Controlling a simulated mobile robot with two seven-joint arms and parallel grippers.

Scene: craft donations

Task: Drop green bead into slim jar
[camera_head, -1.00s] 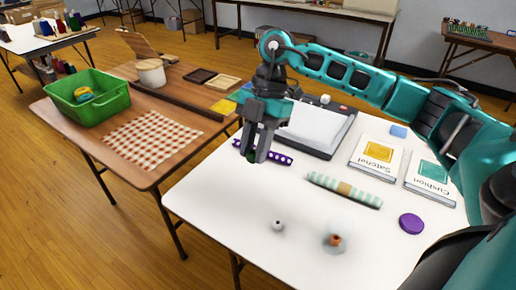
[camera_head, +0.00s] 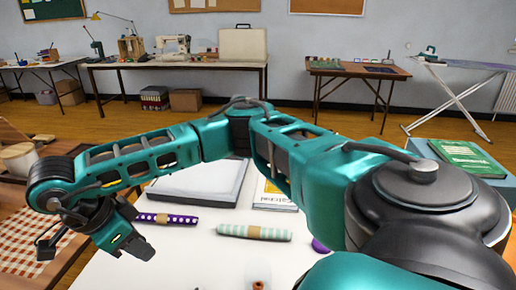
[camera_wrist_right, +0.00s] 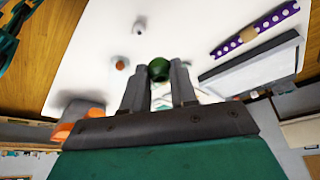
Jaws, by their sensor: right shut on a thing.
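The green bead (camera_wrist_right: 158,68) is between the fingertips of my right gripper (camera_wrist_right: 160,80) in the right wrist view, and the fingers are shut on it. In the head view this gripper (camera_head: 138,246) hangs over the left edge of the white table, tilted; the bead is hidden there. A small see-through thing with a brown-orange middle (camera_head: 258,285) is cut by the bottom edge of the head view. Its brown-orange part (camera_wrist_right: 120,65) shows left of the bead in the wrist view; I cannot tell if it is the slim jar. My left gripper is out of view.
A purple dotted roll (camera_head: 166,219) and a striped roll (camera_head: 254,232) lie on the white table (camera_head: 190,265). A grey-white board (camera_head: 200,181) lies behind them. A small pale ball (camera_wrist_right: 138,28) shows in the wrist view. My right arm spans the table.

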